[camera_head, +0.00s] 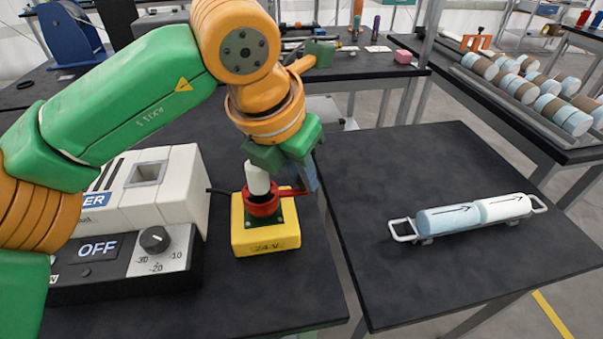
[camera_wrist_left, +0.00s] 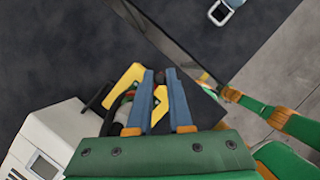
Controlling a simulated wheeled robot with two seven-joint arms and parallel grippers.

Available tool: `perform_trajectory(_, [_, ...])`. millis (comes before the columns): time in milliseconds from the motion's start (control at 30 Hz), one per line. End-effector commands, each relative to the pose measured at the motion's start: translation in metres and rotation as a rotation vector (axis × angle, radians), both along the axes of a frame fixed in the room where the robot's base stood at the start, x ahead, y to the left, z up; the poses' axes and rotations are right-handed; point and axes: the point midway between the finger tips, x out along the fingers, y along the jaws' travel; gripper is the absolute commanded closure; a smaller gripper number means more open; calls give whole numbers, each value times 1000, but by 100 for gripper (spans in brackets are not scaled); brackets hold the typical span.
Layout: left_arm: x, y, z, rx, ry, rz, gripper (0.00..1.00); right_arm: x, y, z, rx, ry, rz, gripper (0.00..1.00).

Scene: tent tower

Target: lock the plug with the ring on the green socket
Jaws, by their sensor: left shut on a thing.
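A white plug (camera_head: 257,178) with a dark cable stands upright in the red ring (camera_head: 263,204), on top of the yellow box (camera_head: 266,238) marked 24 V. A strip of the green socket plate (camera_head: 288,215) shows under the ring; the rest of the socket is hidden. A red lever reaches right from the ring. My left gripper (camera_head: 311,184) points down at the lever's outer end and is shut on the red lever; the exact contact is partly hidden. In the left wrist view, its blue-grey fingers (camera_wrist_left: 160,74) lie close together over the yellow box (camera_wrist_left: 125,84).
A white and black unit (camera_head: 150,235) with a dial and an OFF display stands left of the box. That table's front (camera_head: 400,290) is clear.

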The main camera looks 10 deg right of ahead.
Motion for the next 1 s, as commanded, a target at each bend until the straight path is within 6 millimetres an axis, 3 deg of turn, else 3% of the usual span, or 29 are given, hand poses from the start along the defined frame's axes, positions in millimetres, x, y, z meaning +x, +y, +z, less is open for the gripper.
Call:
perform_trajectory(367, [0,0,0,2,1,4,100,0,0,0,0,0,0,50])
perform_trajectory(400, [0,0,0,2,1,4,76,0,0,0,0,0,0,50])
perform_trajectory(500, [0,0,0,2,1,3,52,0,0,0,0,0,0,50])
perform_trajectory(800, [0,1,2,1,1,2,52,0,0,0,-1,0,0,50])
perform_trajectory(1000, [-11,11,40,0,-3,4,52,0,0,3,-1,0,0,50])
